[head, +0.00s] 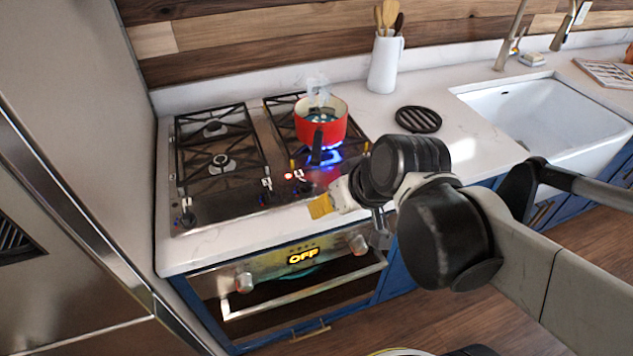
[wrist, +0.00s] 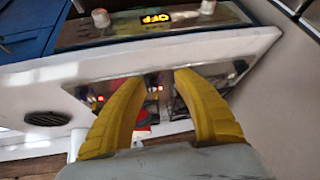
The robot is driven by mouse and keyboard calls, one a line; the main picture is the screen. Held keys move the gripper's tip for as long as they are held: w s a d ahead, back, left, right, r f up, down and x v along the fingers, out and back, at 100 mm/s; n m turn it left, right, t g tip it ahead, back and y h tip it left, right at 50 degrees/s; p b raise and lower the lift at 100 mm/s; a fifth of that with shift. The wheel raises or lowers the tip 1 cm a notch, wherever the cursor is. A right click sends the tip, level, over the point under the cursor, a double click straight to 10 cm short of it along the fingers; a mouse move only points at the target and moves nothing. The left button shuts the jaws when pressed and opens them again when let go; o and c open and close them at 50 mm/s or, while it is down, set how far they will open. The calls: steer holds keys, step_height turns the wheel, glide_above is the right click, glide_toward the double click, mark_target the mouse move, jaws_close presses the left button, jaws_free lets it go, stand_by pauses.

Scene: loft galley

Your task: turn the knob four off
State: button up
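A row of small knobs runs along the front of the gas cooktop (head: 222,205). No numbers are readable, so I cannot tell which is knob four. A right-hand knob (head: 304,187) has a red light near it. My gripper (head: 320,206) is over the front right of the cooktop. Contact is not visible.
The oven panel below reads OFF (head: 303,257), with a handle bar (head: 300,288) under it. A black round trivet (head: 418,119), a white utensil jug (head: 385,62) and a white sink (head: 548,115) lie to the right. A tall fridge (head: 70,150) bounds the left side.

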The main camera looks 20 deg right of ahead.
steer(key=w+d+f+n+y+b, duration=0.2)
steer(key=w+f+y, duration=0.1)
steer(key=w+f, duration=0.15)
steer(key=n+t+y+b, duration=0.2)
steer(key=n+t+y, duration=0.1)
steer(key=n+t, duration=0.1)
glide_toward(306, 182)
steer(key=shift+s+f, duration=0.1)
steer(key=shift+f, duration=0.1)
steer(key=shift+d, duration=0.25)
steer(key=b+x, duration=0.1)
steer(key=x, duration=0.2)
steer(key=b+x, duration=0.1)
steer(key=x, duration=0.3)
steer(key=b+x, duration=0.1)
steer(key=x, duration=0.3)
steer(key=shift+a+r, duration=0.15)
steer(key=shift+r, duration=0.15)
jaws_close()
